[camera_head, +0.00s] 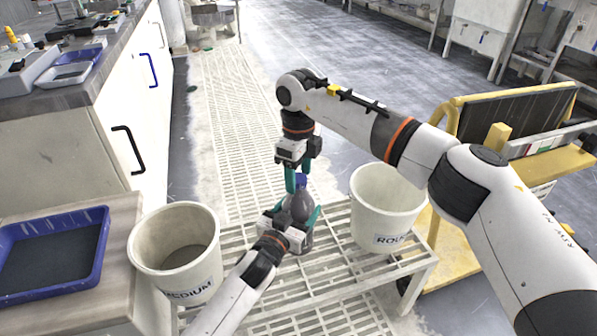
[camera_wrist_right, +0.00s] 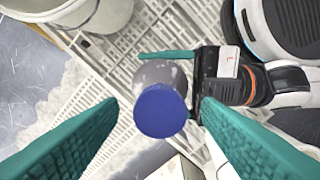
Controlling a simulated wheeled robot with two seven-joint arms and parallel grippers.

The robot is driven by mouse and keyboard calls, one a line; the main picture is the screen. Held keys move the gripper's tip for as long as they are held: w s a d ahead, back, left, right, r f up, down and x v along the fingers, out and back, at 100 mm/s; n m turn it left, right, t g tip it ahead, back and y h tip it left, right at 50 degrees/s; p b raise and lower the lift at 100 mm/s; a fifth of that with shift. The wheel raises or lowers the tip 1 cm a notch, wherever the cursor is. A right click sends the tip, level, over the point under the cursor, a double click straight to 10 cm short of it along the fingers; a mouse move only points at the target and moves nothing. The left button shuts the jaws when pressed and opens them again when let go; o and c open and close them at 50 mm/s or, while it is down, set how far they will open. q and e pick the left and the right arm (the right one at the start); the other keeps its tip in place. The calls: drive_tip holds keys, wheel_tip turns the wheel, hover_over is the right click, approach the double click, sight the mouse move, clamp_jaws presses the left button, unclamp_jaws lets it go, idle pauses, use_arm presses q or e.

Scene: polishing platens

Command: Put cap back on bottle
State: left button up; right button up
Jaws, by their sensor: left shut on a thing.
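A dark grey bottle (camera_head: 298,208) stands upright at the white slatted table, with a blue cap (camera_head: 301,181) at its top. My left gripper (camera_head: 290,218) is shut around the bottle's body from the front. My right gripper (camera_head: 297,180) points down from above, its teal fingers around the height of the cap. In the right wrist view its fingers are spread wide, with the blue cap (camera_wrist_right: 160,111) between them in the picture and clear of both. The cap covers the bottle's mouth there, so how it is seated is hidden. The grey bottle (camera_wrist_right: 160,73) shows behind it.
The white slatted table (camera_head: 335,285) carries a white bucket marked ROU (camera_head: 385,225) on the right. A bucket marked MEDIUM (camera_head: 150,245) stands left. A blue tray (camera_head: 103,250) lies on the left counter. A yellow cart (camera_head: 455,240) stands right.

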drive_tip(key=shift+r, duration=0.15)
wheel_tip(320, 180, up, 12)
idle(0.5)
use_arm(q)
drive_tip(key=o, duration=1.9)
drive_tip(key=shift+o, duration=0.2)
drive_tip(key=p+v, duration=0.4)
drive_tip(key=v, duration=0.8)
use_arm(e)
wheel_tip(320, 180, up, 4)
drive_tip(key=shift+f, duration=0.1)
